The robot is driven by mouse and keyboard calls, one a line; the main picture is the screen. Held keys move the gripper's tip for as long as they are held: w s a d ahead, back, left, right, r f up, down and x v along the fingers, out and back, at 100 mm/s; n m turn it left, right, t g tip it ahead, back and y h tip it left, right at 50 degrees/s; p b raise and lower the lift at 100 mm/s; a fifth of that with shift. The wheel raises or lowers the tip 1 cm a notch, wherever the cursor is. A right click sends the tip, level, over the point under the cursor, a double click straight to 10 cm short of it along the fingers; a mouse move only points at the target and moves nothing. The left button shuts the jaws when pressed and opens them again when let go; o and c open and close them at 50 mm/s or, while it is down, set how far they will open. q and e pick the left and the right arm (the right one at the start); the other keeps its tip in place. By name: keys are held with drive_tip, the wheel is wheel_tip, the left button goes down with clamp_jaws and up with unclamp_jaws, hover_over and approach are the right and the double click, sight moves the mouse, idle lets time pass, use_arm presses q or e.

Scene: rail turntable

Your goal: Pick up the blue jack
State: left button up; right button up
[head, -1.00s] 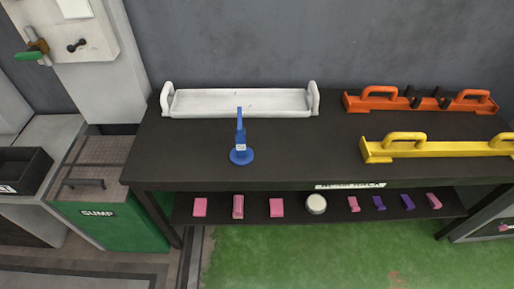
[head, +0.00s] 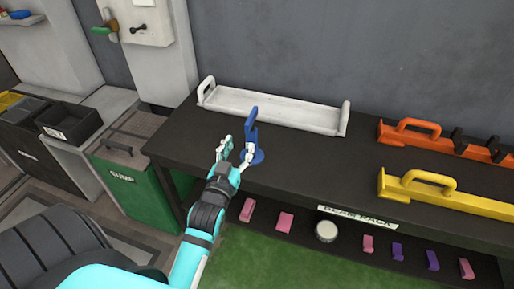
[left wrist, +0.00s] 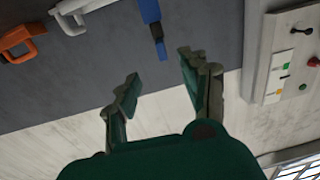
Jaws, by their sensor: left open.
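The blue jack (head: 251,130) stands upright on the dark table in the head view, on its round base, with a narrow blue post. My left gripper (head: 237,148) is open at the jack's near left side. One finger overlaps the jack's base in the picture; I cannot tell whether it touches. In the left wrist view the jack (left wrist: 151,14) shows at the top, beyond the tips of my open left gripper (left wrist: 158,64). Nothing is between the fingers there. My right gripper is in neither view.
A white tray (head: 270,112) lies behind the jack. An orange rail piece (head: 440,143) and a yellow one (head: 440,192) lie at the right of the table (head: 330,170). A shelf below holds several pink and purple pieces and a round white one. A green sump bin (head: 130,178) stands left.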

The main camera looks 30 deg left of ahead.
use_arm(q)
approach(251, 115)
drive_tip(key=w, duration=0.3)
drive_tip(key=w+f, duration=0.1)
drive_tip(key=shift+w+a+p, duration=0.2)
drive_tip(key=shift+a+p, duration=0.15)
drive_tip(key=shift+p, duration=0.05)
drive_tip(key=shift+w+a, duration=0.2)
drive_tip(key=shift+w, duration=0.25)
drive_tip(key=p+x, duration=0.1)
drive_tip(key=x, duration=0.3)
drive_tip(key=shift+w+a+f, duration=0.15)
drive_tip(key=shift+w+a, duration=0.1)
drive_tip(key=shift+c, duration=0.6)
clamp_jaws()
